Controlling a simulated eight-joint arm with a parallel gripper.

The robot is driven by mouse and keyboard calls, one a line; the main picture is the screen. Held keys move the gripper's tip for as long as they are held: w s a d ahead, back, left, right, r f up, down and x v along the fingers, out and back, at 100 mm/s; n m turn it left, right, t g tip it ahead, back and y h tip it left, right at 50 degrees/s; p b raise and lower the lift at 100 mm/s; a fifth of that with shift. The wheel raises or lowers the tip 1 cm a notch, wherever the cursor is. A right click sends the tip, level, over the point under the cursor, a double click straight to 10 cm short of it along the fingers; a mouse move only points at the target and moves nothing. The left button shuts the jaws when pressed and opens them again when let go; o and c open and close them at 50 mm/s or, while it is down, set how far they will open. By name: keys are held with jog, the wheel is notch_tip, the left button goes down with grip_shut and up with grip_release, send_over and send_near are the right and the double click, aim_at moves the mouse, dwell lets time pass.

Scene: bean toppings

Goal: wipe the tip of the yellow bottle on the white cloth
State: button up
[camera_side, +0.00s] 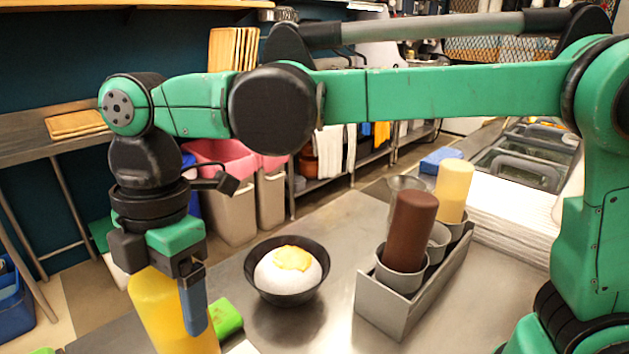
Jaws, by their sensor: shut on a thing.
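My gripper (190,300) points down at the lower left and is shut on the yellow bottle (158,315). One blue-grey finger lies against the bottle's near right side; the other finger is hidden. The bottle is roughly upright, and its lower end, with the tip, is cut off by the bottom edge of the picture. A small white patch (243,348) at the bottom edge, right of the bottle, may be part of the white cloth; most of it is out of view. I cannot tell whether the tip touches it.
A black bowl (288,297) with a white mound and yellow topping stands right of the bottle. A metal holder (385,312) carries a brown bottle (411,232) and a pale yellow bottle (454,190). A green object (226,318) lies beside the held bottle.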

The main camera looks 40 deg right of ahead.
jog(key=shift+r, duration=2.75)
